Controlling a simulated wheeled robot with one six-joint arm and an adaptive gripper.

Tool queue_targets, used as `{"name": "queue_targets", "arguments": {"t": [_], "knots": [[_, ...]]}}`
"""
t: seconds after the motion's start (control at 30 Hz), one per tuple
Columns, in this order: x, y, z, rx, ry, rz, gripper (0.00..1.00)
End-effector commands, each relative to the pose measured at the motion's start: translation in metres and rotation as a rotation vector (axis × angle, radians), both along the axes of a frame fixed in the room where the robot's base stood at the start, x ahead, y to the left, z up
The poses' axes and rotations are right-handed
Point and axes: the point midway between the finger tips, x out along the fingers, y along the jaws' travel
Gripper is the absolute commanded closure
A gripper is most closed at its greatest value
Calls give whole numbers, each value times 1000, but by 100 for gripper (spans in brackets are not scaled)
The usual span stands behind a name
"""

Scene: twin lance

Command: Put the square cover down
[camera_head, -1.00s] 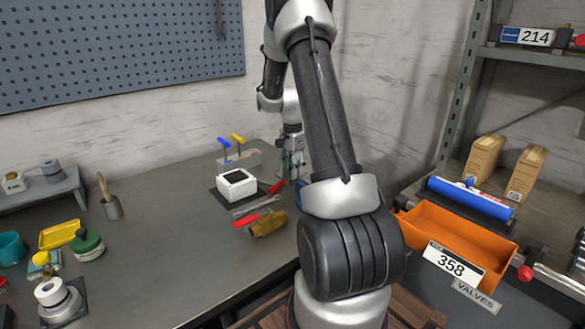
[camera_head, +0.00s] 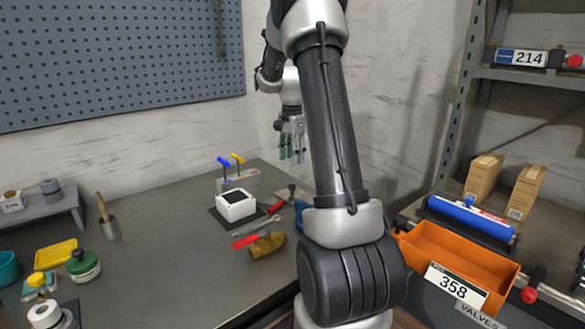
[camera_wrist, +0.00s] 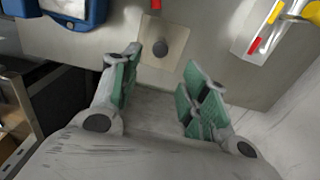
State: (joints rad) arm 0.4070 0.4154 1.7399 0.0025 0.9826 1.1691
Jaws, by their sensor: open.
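The square cover, a flat light-beige plate with a round grey knob, lies on the bench in the wrist view (camera_wrist: 153,56). In the head view the cover (camera_head: 283,195) is small, near the back right of the bench, with its knob up. My gripper (camera_wrist: 160,85) is open and empty, its green-padded fingers spread apart. In the head view my gripper (camera_head: 291,147) hangs above the cover, clear of it. A white square box (camera_head: 228,211) with a dark top opening stands on a dark mat to the left of the cover.
A blue item (camera_head: 301,211) lies right of the cover, partly hidden by my arm. A red-handled tool (camera_head: 251,239) and a brass-coloured piece (camera_head: 268,244) lie in front. A holder with blue and yellow handles (camera_head: 240,180) stands behind the box.

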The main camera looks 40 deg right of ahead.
Motion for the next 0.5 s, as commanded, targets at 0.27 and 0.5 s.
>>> {"name": "queue_targets", "arguments": {"t": [0.27, 0.5], "knots": [[-54, 78, 84, -51, -92, 400, 55], [-160, 161, 131, -147, -198, 960, 55]]}}
